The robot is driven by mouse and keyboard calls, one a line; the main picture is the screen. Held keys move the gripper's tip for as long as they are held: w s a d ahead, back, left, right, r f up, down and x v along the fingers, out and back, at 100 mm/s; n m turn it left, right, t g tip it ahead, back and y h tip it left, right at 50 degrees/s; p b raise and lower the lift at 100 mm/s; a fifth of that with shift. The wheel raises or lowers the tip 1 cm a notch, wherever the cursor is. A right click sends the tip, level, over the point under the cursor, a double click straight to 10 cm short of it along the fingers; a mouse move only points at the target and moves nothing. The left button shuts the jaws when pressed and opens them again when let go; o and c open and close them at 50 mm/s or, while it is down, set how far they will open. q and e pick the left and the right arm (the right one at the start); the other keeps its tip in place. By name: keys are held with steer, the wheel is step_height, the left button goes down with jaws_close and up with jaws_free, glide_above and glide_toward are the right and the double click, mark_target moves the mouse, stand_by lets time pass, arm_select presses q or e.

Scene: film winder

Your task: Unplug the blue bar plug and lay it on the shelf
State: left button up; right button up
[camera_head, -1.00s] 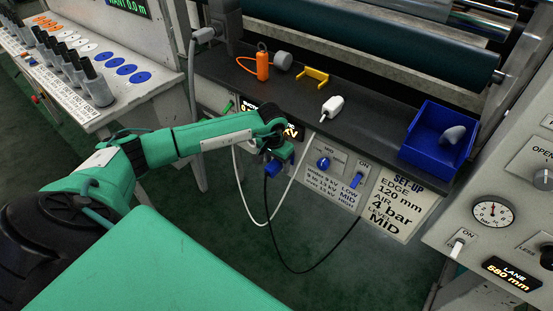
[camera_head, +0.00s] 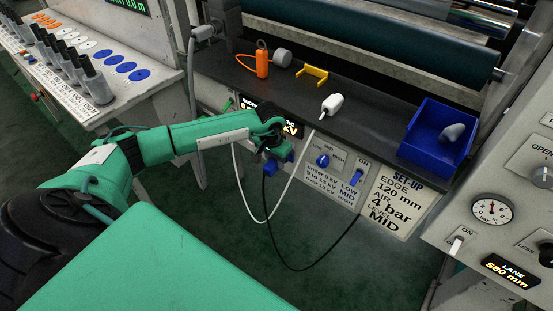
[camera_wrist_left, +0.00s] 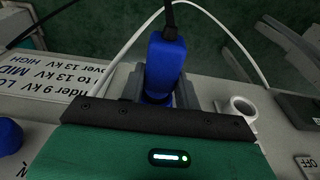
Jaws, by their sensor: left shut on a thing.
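The blue bar plug (camera_wrist_left: 166,68) with a black cable (camera_wrist_left: 170,15) sits between the grey fingers of my left gripper (camera_wrist_left: 160,90) in the left wrist view. The gripper is shut on it. In the head view my left gripper (camera_head: 279,152) is at the front panel below the shelf, and the black cable (camera_head: 264,205) hangs from there in a loop. The plug's far end is hidden, so I cannot tell whether it is in its socket. The dark shelf (camera_head: 372,112) runs above the panel. My right gripper is not in view.
On the shelf are an orange cylinder (camera_head: 262,62), a grey knob (camera_head: 282,58), a yellow bracket (camera_head: 312,77), a white plug (camera_head: 332,103) and a blue bin (camera_head: 425,150) holding a grey piece. A white cable (camera_head: 300,160) hangs near my gripper. Blue switches (camera_head: 357,178) are right of it.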

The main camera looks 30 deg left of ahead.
mark_target(266, 169)
arm_select(q)
steer(key=shift+s+a, duration=0.15)
steer(key=shift+s, duration=0.9)
steer(key=shift+s, duration=0.15)
steer(key=shift+s+p, duration=0.3)
steer(key=shift+s, duration=0.7)
